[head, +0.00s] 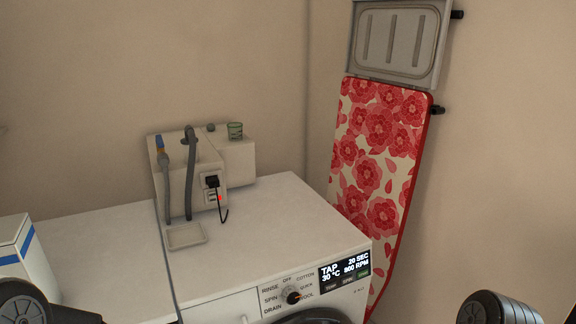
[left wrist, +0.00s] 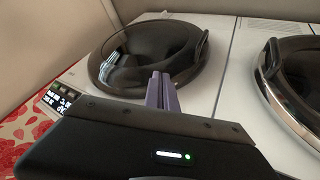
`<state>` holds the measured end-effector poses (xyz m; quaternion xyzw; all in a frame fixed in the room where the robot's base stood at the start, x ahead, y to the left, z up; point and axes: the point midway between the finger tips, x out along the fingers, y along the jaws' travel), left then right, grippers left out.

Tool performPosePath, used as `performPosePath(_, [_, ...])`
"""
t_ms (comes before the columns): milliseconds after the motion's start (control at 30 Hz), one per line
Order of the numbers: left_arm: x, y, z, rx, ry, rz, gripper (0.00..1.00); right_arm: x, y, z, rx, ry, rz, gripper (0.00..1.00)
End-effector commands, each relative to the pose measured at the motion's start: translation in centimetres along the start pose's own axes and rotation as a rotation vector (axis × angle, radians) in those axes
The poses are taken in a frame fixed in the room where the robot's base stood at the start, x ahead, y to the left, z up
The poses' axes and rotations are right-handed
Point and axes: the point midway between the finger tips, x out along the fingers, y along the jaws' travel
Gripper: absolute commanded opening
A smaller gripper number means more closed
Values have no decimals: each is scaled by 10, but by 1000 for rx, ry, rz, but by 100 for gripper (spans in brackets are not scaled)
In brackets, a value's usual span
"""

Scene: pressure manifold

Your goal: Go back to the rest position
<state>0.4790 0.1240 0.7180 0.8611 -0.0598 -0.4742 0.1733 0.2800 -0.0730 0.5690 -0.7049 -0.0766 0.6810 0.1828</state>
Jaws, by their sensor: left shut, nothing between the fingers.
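My left gripper (left wrist: 163,92) shows in the left wrist view as two purple fingers pressed together, with nothing between them. It is in front of the washing machine's dark round door (left wrist: 150,55), and I cannot tell the exact gap. In the head view, dark parts of my arms show at the bottom left and bottom right corners. Neither gripper's fingers show there, and my right gripper is in no view. The washing machine (head: 265,225) has a lit display (head: 344,272) reading TAP, 20 SEC, 30 °C, 800 RPM.
A wall manifold (head: 200,157) with hoses and a black plug stands behind the white worktop. A small tray (head: 186,236) lies before it. A white and blue box (head: 25,252) is at the left. A floral ironing board (head: 380,150) leans at the right. A second round door (left wrist: 295,75) stands alongside.

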Motion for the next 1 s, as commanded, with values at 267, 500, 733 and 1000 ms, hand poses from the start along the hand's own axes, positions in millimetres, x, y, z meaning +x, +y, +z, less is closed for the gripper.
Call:
performPosePath(267, [24, -12, 197, -39, -405, -10, 0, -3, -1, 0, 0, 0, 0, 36])
performPosePath(500, [20, -15, 252, -77, -520, -13, 0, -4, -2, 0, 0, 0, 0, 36])
performPosePath(733, [20, -16, 250, -80, -516, -15, 0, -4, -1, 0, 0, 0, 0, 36])
performPosePath(1000, [21, -16, 250, -80, -515, -15, 0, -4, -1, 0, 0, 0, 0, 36])
